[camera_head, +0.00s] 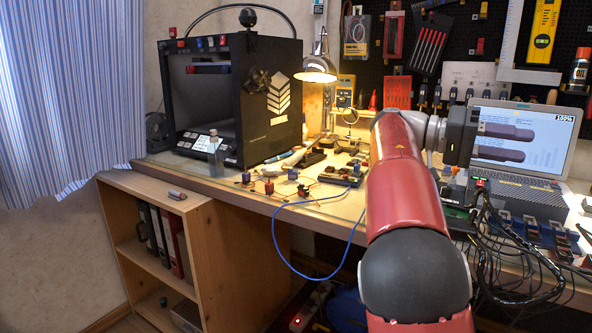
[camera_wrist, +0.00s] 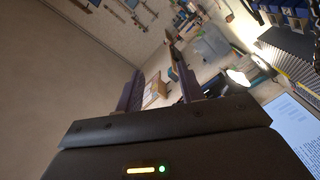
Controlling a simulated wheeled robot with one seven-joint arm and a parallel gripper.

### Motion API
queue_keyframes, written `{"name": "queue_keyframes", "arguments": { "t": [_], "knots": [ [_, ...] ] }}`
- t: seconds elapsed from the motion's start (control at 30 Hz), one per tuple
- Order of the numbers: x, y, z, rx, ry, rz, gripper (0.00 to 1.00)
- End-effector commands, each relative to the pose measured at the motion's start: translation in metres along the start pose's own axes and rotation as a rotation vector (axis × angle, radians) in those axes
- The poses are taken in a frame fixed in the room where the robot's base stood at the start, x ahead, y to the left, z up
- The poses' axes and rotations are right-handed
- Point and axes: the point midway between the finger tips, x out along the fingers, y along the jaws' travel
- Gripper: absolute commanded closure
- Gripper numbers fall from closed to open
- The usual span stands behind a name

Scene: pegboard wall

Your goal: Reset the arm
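My arm is bent at the elbow, its red links rising from the bottom right of the head view over the workbench (camera_head: 330,203). My gripper (camera_head: 524,143) points right in front of the laptop screen (camera_head: 556,125). Its two dark fingers are apart with nothing between them. The wrist view also shows my gripper (camera_wrist: 156,76) open and empty, with a far wall and furniture beyond it.
A black 3D printer (camera_head: 262,110) stands at the left of the bench. A lit lamp (camera_head: 318,68) stands beside it. A blue cable (camera_head: 276,238) hangs over the front edge. Black cables (camera_head: 505,265) crowd the front right. Tools hang on the pegboard (camera_head: 480,25).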

Motion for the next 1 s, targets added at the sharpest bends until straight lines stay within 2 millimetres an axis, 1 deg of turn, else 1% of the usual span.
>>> {"name": "queue_keyframes", "arguments": {
  "t": [0.1, 0.37, 0.47, 0.57, 0.67, 0.77, 0.87, 0.9, 0.97, 1.0],
  "knots": [
    [0.013, -0.008, 0.005, -0.044, -0.011, -0.059, 0.62],
    [0.037, -0.031, 0.021, -0.162, -0.025, -0.230, 0.62],
    [0.047, -0.044, 0.034, -0.221, -0.031, -0.330, 0.62],
    [0.055, -0.058, 0.051, -0.286, -0.031, -0.452, 0.62],
    [0.059, -0.072, 0.075, -0.353, -0.026, -0.600, 0.62],
    [0.056, -0.086, 0.108, -0.425, -0.009, -0.786, 0.62],
    [0.041, -0.096, 0.155, -0.491, 0.028, -1.017, 0.62],
    [0.032, -0.098, 0.176, -0.512, 0.048, -1.113, 0.62],
    [0.015, -0.098, 0.209, -0.535, 0.082, -1.251, 0.62],
    [0.004, -0.097, 0.232, -0.546, 0.108, -1.339, 0.62]
  ]
}}
